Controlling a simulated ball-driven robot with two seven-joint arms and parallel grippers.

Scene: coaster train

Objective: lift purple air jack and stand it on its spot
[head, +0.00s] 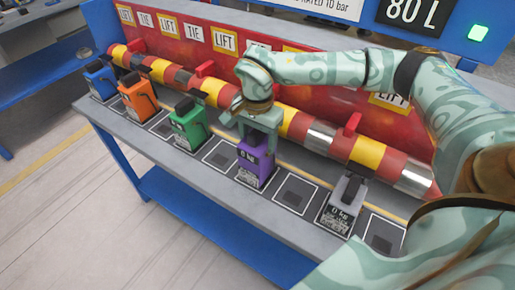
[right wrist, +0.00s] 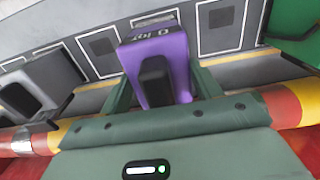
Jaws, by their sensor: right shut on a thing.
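The purple air jack (head: 254,165), marked 0 kg, is upright over an outlined square on the grey bench, between the green jack and an empty square. I cannot tell whether its base touches the bench. My right gripper (head: 259,135) comes down from above and is shut on the jack's upper part. In the right wrist view the purple jack (right wrist: 172,45) sits between the green fingers, its dark block facing the camera. My left gripper is in neither view.
Blue (head: 99,80), orange (head: 137,98) and green (head: 188,127) jacks stand to the left, a grey jack (head: 342,205) to the right. Empty outlined squares (head: 296,193) lie between. A red and yellow striped pipe (head: 368,152) runs close behind, before a red panel with LIFT and TIE labels.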

